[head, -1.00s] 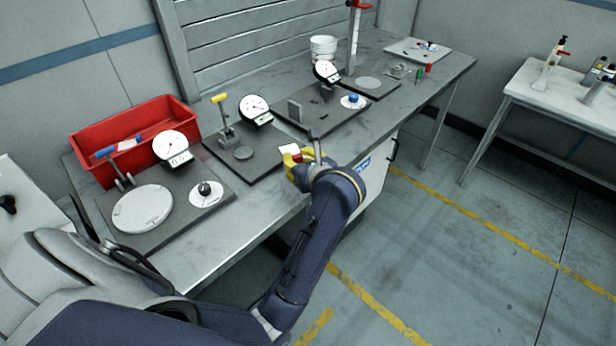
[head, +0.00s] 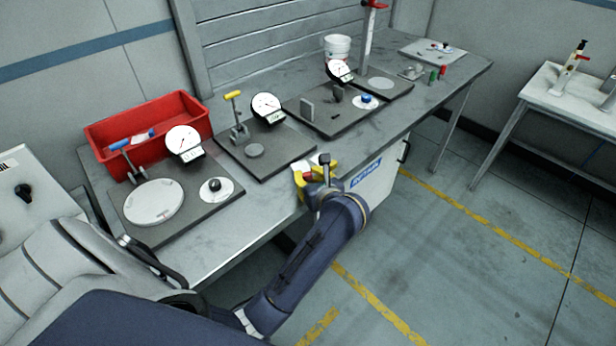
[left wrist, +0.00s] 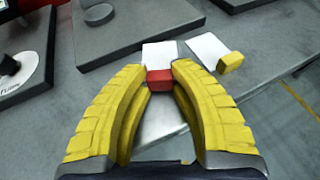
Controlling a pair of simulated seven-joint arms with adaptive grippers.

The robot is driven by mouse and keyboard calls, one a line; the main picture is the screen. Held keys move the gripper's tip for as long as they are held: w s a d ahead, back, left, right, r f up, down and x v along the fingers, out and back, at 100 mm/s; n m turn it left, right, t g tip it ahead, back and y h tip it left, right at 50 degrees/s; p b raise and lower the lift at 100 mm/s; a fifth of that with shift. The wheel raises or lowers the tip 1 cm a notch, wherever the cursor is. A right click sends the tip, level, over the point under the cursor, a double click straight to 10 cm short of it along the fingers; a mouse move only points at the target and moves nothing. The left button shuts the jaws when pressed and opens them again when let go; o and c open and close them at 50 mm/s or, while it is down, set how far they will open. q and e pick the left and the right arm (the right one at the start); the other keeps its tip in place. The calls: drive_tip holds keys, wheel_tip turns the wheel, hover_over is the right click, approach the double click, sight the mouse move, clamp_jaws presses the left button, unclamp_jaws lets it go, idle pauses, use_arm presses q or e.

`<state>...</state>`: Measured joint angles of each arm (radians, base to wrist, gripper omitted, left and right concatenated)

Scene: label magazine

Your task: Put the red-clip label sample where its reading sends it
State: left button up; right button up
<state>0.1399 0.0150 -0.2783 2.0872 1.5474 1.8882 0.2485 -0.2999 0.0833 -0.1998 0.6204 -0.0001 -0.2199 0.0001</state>
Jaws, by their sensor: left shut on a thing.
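The red-clip label sample shows in the left wrist view as a red clip (left wrist: 160,80) with a white label (left wrist: 160,54) beyond it. My left gripper (head: 316,170) is shut on the red clip, its yellow fingertips on either side of it, by the bench's front edge. In the head view the gripper largely hides the sample. A second white label (left wrist: 207,49) with a yellow clip (left wrist: 230,62) lies just right of the held one in the left wrist view. My right gripper is not in view.
A red bin (head: 104,134) with a blue-clipped white label stands at the bench's left end. Dial-gauge stations with dark bases line the bench, with blue (head: 120,145), yellow (head: 232,95) and red (head: 375,4) handles. A white bucket (head: 338,47) stands behind.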

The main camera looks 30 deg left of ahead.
use_arm(q)
drive_tip(key=shift+f, duration=0.45)
